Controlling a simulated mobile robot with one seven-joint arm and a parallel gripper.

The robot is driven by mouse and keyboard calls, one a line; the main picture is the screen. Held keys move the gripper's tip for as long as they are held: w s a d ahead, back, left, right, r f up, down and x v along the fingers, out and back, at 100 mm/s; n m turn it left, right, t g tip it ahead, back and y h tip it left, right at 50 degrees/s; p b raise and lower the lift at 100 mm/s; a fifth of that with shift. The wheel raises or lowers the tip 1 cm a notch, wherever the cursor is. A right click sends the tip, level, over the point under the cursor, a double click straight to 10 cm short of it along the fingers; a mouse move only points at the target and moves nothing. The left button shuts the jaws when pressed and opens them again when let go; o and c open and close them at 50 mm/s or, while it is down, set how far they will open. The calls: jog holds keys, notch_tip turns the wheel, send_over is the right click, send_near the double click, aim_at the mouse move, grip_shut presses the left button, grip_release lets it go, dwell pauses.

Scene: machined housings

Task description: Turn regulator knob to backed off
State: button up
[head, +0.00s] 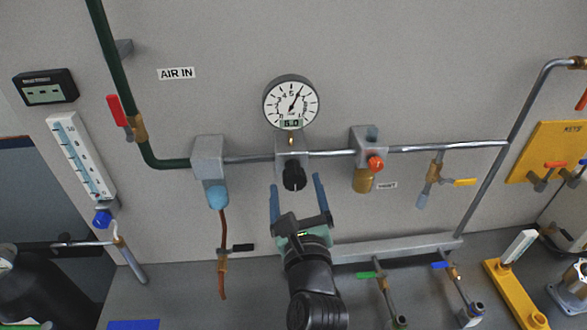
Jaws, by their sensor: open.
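The regulator knob (294,177) is a black knob under a grey regulator block (292,145) on the wall pipe. A round white gauge (291,102) with a small digital readout stands above it, its needle pointing up and slightly right. My gripper (297,187) is open, with two blue fingers reaching up from below. The fingertips are to the left and right of the knob in the picture, with gaps on both sides. The depth between the fingertips and the knob is hard to tell. Any setting mark on the knob is too small to read.
Left on the pipe is a grey filter block (208,155) with a blue bowl (218,197). Right is a lubricator block (368,145) with an orange knob (376,163). A red-handled valve (119,111) is at upper left. A ledge (395,248) and small valves lie lower right.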

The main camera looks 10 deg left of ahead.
aim_at(294, 181)
jog(key=shift+x, duration=2.25)
grip_shut()
